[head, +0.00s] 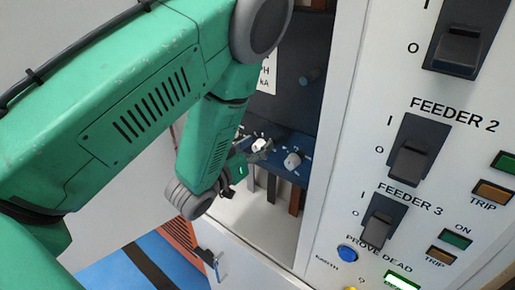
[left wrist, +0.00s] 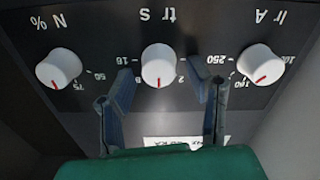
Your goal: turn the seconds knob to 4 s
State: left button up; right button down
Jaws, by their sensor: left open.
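The seconds knob, marked "tr s" (left wrist: 158,66), is a white round knob with a red pointer line in the middle of the dark panel in the left wrist view. That view is upside down. Its pointer points to the bottom of the picture; "16" shows to its left and "2" to its right. My left gripper (left wrist: 162,88) is open, its two fingers apart to either side below the knob, with no visible contact. In the head view my left gripper (head: 256,155) is at the white seconds knob (head: 260,144) on the blue panel, partly hiding it. My right gripper is out of view.
The "N %" knob (left wrist: 58,68) and "Ir A" knob (left wrist: 261,65) sit close on either side, the latter near a finger. A white cabinet front (head: 345,130) with feeder switches (head: 410,160) stands at right. A white label (left wrist: 185,142) lies beyond the fingers.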

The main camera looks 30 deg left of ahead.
aim_at(264, 109)
pick_arm(q)
notch_tip(264, 109, up, 9)
jog(key=shift+f, duration=0.1)
dwell(0.5)
jog(key=shift+f, duration=0.1)
jog(key=s+f+g+b, duration=0.2)
jog(key=s+f+g, duration=0.1)
jog(key=f, duration=0.7)
jog(key=s+f+g+y+b, duration=0.1)
jog(key=s+f+g+b, duration=0.2)
jog(key=f, duration=0.7)
jog(key=s+f+g+b, duration=0.2)
jog(key=s+f, duration=0.2)
jog(key=f, duration=0.6)
jog(key=shift+s+d+g+y, duration=0.2)
jog(key=shift+d+g+y, duration=0.1)
jog(key=shift+g+y, duration=0.1)
jog(key=s+d+f+m+g+b, duration=0.2)
jog(key=s+f+g+b, duration=0.3)
jog(key=s+f, duration=1.2)
jog(key=s+d+g, duration=0.1)
jog(key=s+g, duration=0.2)
jog(key=shift+f+g+b, duration=0.2)
jog(key=shift+g+b, duration=0.1)
jog(key=shift+b, duration=0.1)
